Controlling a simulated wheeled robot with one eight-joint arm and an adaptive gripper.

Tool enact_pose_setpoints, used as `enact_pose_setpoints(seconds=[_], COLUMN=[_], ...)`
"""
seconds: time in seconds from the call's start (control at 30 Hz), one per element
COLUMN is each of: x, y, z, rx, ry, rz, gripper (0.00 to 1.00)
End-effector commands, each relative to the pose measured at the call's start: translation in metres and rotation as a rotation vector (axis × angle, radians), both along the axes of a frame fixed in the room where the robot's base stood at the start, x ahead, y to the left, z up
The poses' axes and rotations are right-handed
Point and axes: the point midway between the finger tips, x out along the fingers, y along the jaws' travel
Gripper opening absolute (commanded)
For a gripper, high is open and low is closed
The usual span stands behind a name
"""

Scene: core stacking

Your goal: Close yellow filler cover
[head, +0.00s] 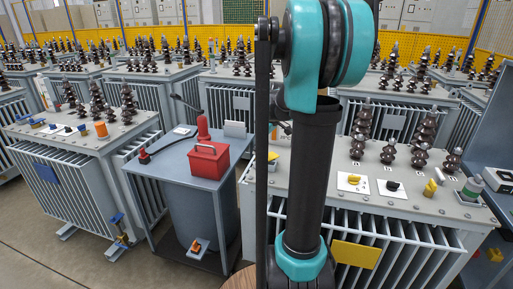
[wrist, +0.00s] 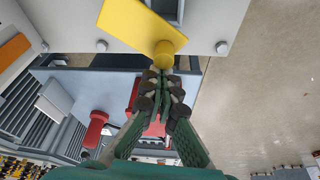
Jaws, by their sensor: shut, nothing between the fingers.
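The yellow filler cover (wrist: 137,28) shows in the wrist view at the top, a flat yellow piece with a rounded end, set against a pale grey edge with bolts. A small yellow part left of my arm in the head view (head: 273,156) seems to be the same cover, mostly hidden. My gripper (wrist: 163,74) is shut and empty, its fingertips right at the cover's rounded end. I cannot tell if they touch. In the head view my own arm hides the gripper.
A blue-grey table (head: 178,160) left of the transformer (head: 315,190) carries a red box (head: 208,163) and a red cylinder. Dark bushings (head: 423,130) stand on the transformer's top at right. Open floor (wrist: 255,100) shows right in the wrist view.

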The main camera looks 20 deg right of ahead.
Motion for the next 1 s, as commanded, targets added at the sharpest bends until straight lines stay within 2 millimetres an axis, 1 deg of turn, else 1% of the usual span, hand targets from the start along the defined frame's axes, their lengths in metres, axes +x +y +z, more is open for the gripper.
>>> enact_pose_setpoints(seconds=[0.4,0.7,1.0], x=[-0.027,-0.038,-0.042], y=[-0.01,-0.018,-0.021], z=[0.0,0.0,0.0], rx=[0.0,0.0,-0.001], ry=[0.0,0.0,0.001], rz=[0.372,0.369,0.369], gripper=[0.0,0.0,0.0])
